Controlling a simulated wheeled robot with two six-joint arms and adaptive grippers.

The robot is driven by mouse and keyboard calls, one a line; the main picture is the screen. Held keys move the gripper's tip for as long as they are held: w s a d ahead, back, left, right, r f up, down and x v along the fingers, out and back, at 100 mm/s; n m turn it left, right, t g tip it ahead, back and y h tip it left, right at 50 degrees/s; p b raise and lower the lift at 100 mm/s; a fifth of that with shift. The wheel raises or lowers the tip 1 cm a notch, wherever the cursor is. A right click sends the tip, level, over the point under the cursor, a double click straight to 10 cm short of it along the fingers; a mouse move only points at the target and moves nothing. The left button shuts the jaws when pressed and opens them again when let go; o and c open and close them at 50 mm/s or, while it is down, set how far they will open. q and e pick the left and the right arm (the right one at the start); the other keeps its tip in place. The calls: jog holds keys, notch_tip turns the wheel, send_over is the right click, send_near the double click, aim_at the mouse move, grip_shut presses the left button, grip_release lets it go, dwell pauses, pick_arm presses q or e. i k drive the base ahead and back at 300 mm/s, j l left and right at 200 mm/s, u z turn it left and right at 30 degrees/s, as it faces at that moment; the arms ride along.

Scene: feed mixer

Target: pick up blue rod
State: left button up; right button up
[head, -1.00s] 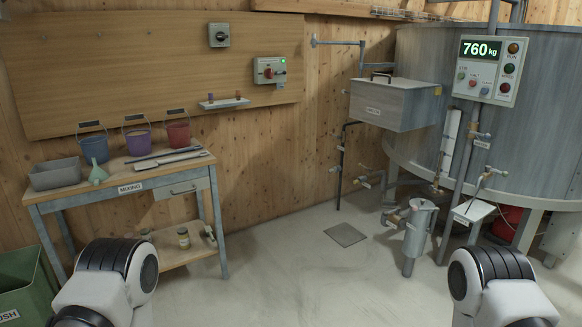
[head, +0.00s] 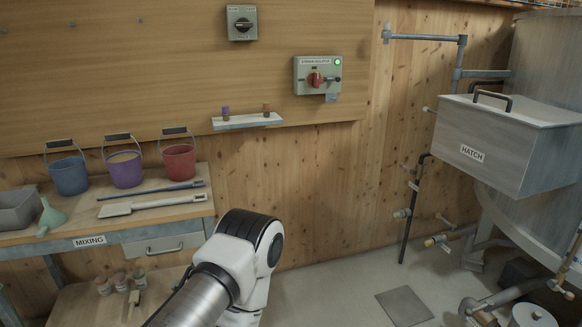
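The blue rod (head: 150,190) lies on the mixing table (head: 150,218) toward its back right, behind a pale flat paddle (head: 152,204). It runs roughly parallel to the paddle, with a small gap between them. A white and black link of my arm rises at the lower middle of the head view, in front of the table's right side. Neither of my grippers is visible in the head view.
A blue bucket (head: 68,176), a purple bucket (head: 124,170) and a red bucket (head: 179,162) stand behind the rod. A green funnel (head: 50,214) and grey bin (head: 16,208) are at left. A hatch box (head: 500,150) juts out at right.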

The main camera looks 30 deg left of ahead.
aim_at(191, 184)
jog(key=i+u, duration=0.2)
jog(key=i, duration=0.25)
jog(key=i+l+u, duration=0.2)
jog(key=i, duration=0.25)
jog(key=i+l+u, duration=0.2)
jog(key=i, duration=0.3)
jog(key=i+l+u, duration=0.2)
jog(key=i, duration=0.2)
